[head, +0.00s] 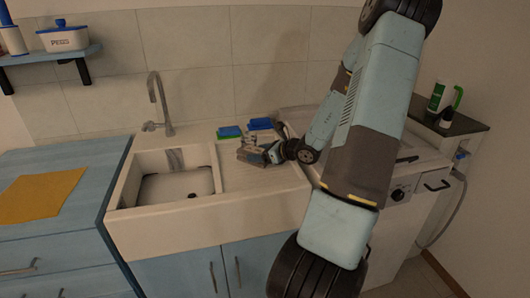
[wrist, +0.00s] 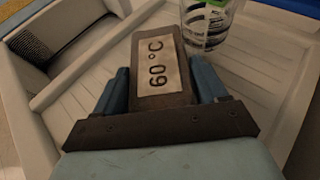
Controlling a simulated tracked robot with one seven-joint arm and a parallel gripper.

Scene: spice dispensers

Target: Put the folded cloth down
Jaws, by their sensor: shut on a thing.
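My gripper (head: 250,154) is low over the counter just right of the sink in the head view. In the wrist view my gripper (wrist: 163,78) has its two blue fingers on either side of a dark brown block (wrist: 170,52) with a pale label reading "60 °C". It is shut on this block, which does not look like cloth. I cannot tell whether the block touches the counter. An orange cloth (head: 40,195) lies flat on the blue left counter, away from my gripper. No other cloth can be made out.
The sink (head: 180,186) with its tap (head: 157,105) is left of my gripper. Blue and green sponges (head: 230,132) lie behind it. A clear container with green on it (wrist: 207,28) stands just beyond the block. A green bottle (head: 437,96) is far right.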

